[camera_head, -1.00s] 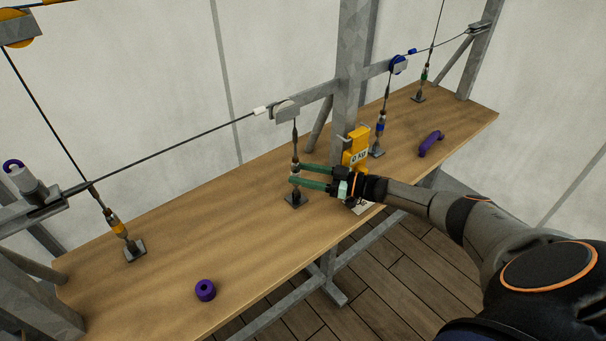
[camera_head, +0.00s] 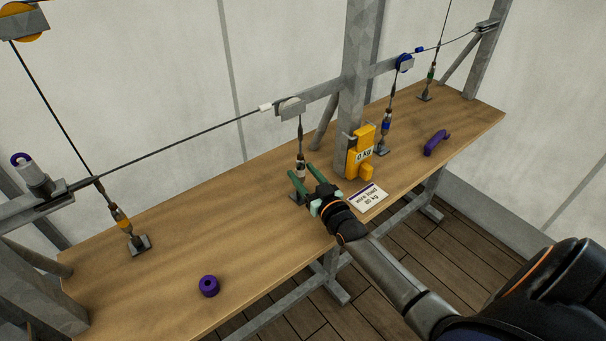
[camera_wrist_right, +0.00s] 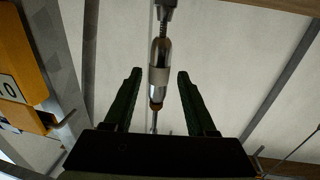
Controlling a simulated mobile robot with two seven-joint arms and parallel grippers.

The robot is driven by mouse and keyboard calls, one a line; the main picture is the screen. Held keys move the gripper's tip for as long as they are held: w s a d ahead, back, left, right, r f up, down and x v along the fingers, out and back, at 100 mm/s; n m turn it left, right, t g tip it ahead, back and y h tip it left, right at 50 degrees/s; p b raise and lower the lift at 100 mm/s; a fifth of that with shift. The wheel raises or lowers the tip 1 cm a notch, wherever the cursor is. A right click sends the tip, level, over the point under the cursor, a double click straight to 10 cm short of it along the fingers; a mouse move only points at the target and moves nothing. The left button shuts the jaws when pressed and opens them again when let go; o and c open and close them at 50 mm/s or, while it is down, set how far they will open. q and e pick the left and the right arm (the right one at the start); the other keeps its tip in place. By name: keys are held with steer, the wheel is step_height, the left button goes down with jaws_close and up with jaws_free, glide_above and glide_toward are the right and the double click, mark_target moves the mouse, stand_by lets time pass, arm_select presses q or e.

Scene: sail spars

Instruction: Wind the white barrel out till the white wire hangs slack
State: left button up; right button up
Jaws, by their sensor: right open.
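The white barrel (camera_head: 300,169) stands upright near the middle of the bench, below a grey pulley block (camera_head: 291,108). The white wire (camera_head: 185,142) runs from a white tag (camera_head: 265,107) by that block down to the left and looks straight. My right gripper (camera_head: 302,171) is open, its green fingers pointing at the barrel from the front. In the right wrist view the barrel (camera_wrist_right: 159,76) shows between the fingers, with a gap on each side. The fingers partly hide the barrel's foot in the head view. My left gripper is not in view.
A yellow gauge (camera_head: 362,152) reading 0 kg hangs on the post, right of the gripper. A printed card (camera_head: 368,198) lies below it. Blue-banded (camera_head: 386,127) and orange-banded (camera_head: 121,218) barrels stand along the bench. A purple ring (camera_head: 208,286) and purple handle (camera_head: 436,142) lie on clear wood.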

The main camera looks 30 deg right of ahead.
steer(key=shift+a+m+h, duration=0.1)
steer(key=shift+m+h, duration=0.8)
steer(key=shift+h, duration=0.5)
steer(key=shift+f, duration=0.1)
steer(key=shift+f, duration=0.25)
jaws_close()
